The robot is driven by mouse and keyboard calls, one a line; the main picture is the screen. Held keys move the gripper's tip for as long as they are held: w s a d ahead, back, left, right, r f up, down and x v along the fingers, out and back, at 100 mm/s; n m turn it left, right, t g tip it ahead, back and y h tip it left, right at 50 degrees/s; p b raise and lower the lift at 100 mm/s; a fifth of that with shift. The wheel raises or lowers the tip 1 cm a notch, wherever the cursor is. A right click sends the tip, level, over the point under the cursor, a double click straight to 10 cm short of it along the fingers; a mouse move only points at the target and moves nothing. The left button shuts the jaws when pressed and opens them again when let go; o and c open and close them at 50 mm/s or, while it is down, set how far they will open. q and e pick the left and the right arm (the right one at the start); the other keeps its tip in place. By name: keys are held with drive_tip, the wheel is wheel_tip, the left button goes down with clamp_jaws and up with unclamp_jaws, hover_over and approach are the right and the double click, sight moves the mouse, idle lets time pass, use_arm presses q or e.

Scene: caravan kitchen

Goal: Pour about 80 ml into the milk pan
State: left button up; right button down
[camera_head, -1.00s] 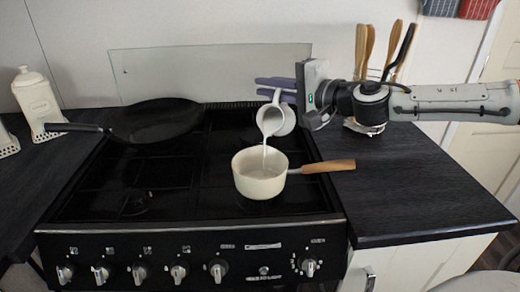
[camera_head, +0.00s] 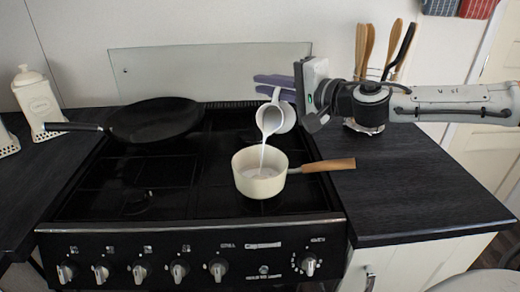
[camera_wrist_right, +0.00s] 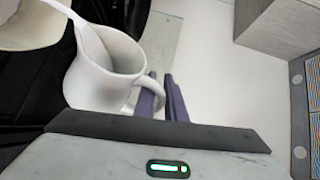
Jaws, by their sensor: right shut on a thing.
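The cream milk pan (camera_head: 259,184) stands on the front right of the black hob, its wooden handle pointing right. My right gripper (camera_head: 276,88) is shut on a white jug (camera_head: 284,117) and holds it above the pan, tilted toward it. A thin white stream falls from the jug's lip into the pan, where pale liquid shows at the bottom. In the right wrist view the jug (camera_wrist_right: 106,72) and its handle are close to the purple fingers, and part of the pan (camera_wrist_right: 32,22) shows at top left. My left gripper is not in view.
A black frying pan (camera_head: 155,119) sits at the back left of the hob. A white lidded canister (camera_head: 37,102) stands on the left counter. Wooden utensils (camera_head: 366,50) stand behind my right arm. The right counter (camera_head: 420,190) is clear in front.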

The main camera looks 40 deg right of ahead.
drive_tip(key=shift+s+a+r+n, duration=0.2)
drive_tip(key=shift+a+r+n, duration=0.15)
drive_tip(key=shift+r+n, duration=0.15)
idle(0.4)
drive_tip(key=shift+s+a+r+n+t+b, duration=0.2)
drive_tip(key=shift+s+a+n+b, duration=0.1)
drive_tip(key=shift+a, duration=0.2)
drive_tip(key=shift+s+a+r+n+t+b, duration=0.1)
drive_tip(key=shift+s+a+n+t+b, duration=0.15)
drive_tip(key=shift+a, duration=0.25)
drive_tip(key=shift+w+d+f+m+g+p, duration=0.15)
drive_tip(key=shift+w+d+m+p, duration=0.1)
drive_tip(key=shift+d+m+p, duration=0.15)
drive_tip(key=shift+w+d+m+g+p, duration=0.15)
drive_tip(key=shift+w+d+p, duration=0.1)
drive_tip(key=shift+d, duration=0.25)
drive_tip(key=d+f+m, duration=0.1)
drive_tip(key=w+d+f+m+g+b, duration=0.1)
drive_tip(key=f+m, duration=0.1)
drive_tip(key=d+f+m+g+y, duration=0.1)
drive_tip(key=shift+w+d+f+m+b, duration=0.2)
drive_tip(key=shift+w+m+b, duration=0.15)
drive_tip(key=shift+m, duration=0.05)
idle(1.3)
